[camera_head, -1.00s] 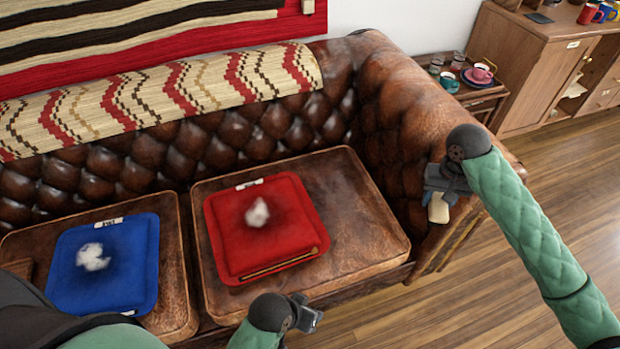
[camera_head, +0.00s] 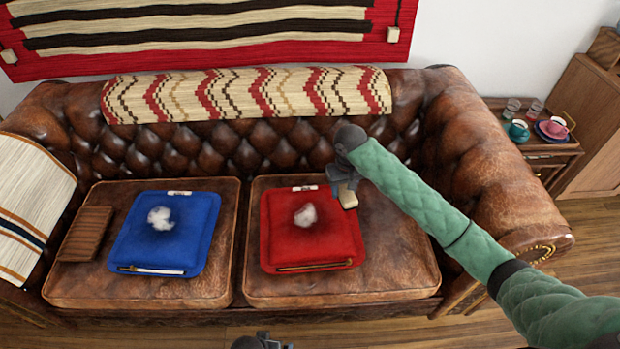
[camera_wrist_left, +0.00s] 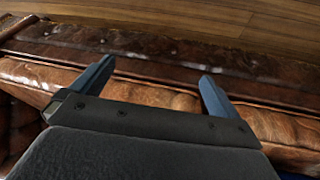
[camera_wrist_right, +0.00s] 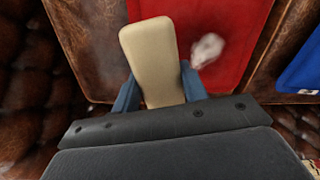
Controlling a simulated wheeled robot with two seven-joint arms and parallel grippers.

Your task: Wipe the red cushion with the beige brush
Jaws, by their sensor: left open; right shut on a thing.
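The red cushion (camera_head: 325,238) lies on the right seat of the brown leather sofa, with a white fluffy clump and a dark smudge (camera_head: 305,215) on it. My right gripper (camera_head: 343,182) is at the cushion's upper right corner, shut on the beige brush (camera_head: 348,196). In the right wrist view the beige brush (camera_wrist_right: 152,60) sits between the fingers, over the edge of the red cushion (camera_wrist_right: 225,30). Whether it touches the cushion I cannot tell. My left gripper (camera_head: 268,342) is at the bottom edge of the head view; in the left wrist view its fingers (camera_wrist_left: 155,80) are apart and empty.
A blue cushion (camera_head: 165,238) with a white clump lies on the left seat, beside a brown ribbed item (camera_head: 86,233). The sofa's tufted backrest (camera_head: 220,148) rises behind. A side table (camera_head: 545,145) with cups stands at right. The right seat is bare right of the red cushion.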

